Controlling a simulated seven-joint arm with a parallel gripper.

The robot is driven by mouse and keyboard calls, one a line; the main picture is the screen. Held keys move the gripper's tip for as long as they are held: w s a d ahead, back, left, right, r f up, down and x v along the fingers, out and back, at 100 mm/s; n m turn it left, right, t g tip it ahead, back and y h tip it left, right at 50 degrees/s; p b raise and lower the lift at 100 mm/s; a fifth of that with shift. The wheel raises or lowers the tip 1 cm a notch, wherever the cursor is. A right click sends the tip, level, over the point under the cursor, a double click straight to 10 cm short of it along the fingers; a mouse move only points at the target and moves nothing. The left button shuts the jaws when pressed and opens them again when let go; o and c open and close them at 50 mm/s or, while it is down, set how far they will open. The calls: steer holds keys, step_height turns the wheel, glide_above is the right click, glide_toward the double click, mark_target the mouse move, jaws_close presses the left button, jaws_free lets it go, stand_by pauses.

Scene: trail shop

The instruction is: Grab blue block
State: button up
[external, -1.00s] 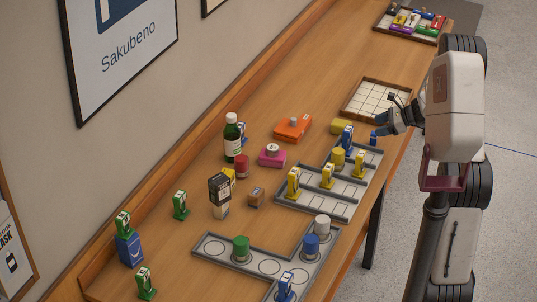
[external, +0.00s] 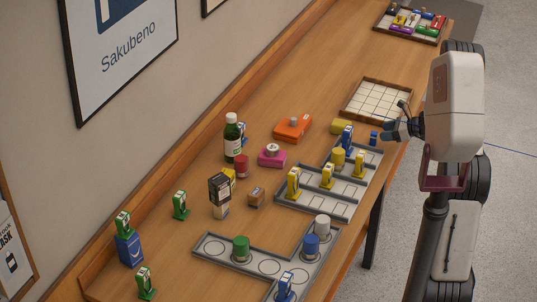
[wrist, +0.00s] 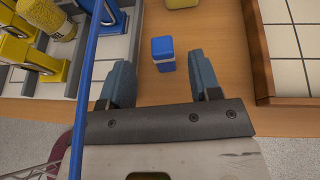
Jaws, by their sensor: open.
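The blue block (wrist: 163,53) is a small upright blue piece on the bare wood of the table, between the grey tray and the wooden grid tray. It also shows in the external view (external: 374,138), just left of my gripper. My gripper (wrist: 163,72) is open and empty in the wrist view, with its two blue-grey fingers spread apart. The block stands just ahead of the gap between the fingertips and appears apart from both. In the external view my gripper (external: 386,134) is at the table's right edge.
A grey tray (external: 318,205) with yellow pieces lies at the left of the block. A wooden grid tray (external: 376,100) is on its other side. A yellow block (external: 340,126) lies beyond it. A blue cable-like strip (wrist: 88,85) crosses the left of the wrist view.

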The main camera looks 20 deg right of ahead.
mark_target(375, 133)
steer(key=shift+x, duration=0.95)
steer(key=shift+x, duration=2.6)
steer(key=shift+d+f, duration=0.1)
steer(key=c, duration=1)
